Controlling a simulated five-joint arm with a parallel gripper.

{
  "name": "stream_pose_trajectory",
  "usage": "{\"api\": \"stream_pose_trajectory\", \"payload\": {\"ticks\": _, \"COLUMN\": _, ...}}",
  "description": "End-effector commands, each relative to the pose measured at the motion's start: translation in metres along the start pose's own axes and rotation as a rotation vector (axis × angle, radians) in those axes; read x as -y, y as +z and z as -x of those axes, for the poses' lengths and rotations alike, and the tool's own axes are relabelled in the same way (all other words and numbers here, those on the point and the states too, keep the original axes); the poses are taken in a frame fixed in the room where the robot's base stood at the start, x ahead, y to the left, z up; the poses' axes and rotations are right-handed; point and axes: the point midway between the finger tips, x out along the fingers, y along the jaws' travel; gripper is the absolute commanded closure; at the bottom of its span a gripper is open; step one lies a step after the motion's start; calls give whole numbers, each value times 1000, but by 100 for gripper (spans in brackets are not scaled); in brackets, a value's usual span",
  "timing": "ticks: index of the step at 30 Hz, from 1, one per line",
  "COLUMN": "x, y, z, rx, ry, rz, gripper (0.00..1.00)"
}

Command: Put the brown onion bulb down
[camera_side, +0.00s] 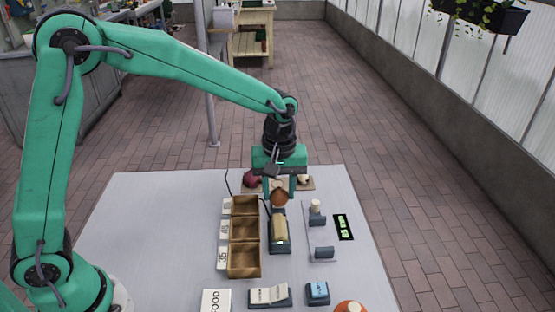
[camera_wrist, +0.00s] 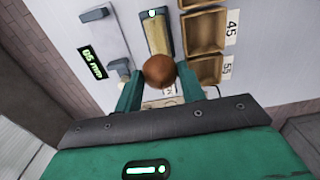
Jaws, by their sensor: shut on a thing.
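The brown onion bulb (camera_side: 279,198) is held between the fingers of my gripper (camera_side: 279,187), above the far part of the grey table. In the wrist view the round brown bulb (camera_wrist: 159,69) sits between the two green fingers of my gripper (camera_wrist: 159,80). Just in front of it in the side view is a dark-framed holder with a tan top (camera_side: 280,230); it also shows in the wrist view (camera_wrist: 159,32). Left of that stands a row of three open brown bins (camera_side: 244,234) with number cards, two reading 45 and 35. Whether the bulb touches anything below is unclear.
A grey gauge (camera_side: 319,230) and a black green-lit display (camera_side: 344,227) stand right of the holder. A reddish bulb (camera_side: 251,179) and a pale one (camera_side: 305,178) lie behind. Cards, small blocks and an orange round thing (camera_side: 350,307) line the front. The table's left side is bare.

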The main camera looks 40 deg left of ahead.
Motion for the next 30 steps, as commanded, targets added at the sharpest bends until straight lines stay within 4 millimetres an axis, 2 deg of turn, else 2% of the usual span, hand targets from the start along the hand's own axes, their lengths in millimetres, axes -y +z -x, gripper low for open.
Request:
{"api": "stream_pose_trajectory", "payload": {"ticks": 8, "x": -7, "y": -13, "z": 1, "rx": 1, "ry": -1, "rz": 43, "gripper": 83}}
{"api": "stream_pose_trajectory", "payload": {"ticks": 21, "x": -34, "y": -69, "z": 6, "rx": 2, "ry": -3, "rz": 237, "gripper": 83}}
{"api": "stream_pose_trajectory", "payload": {"ticks": 30, "x": -39, "y": -81, "z": 7, "rx": 2, "ry": -4, "rz": 282, "gripper": 83}}
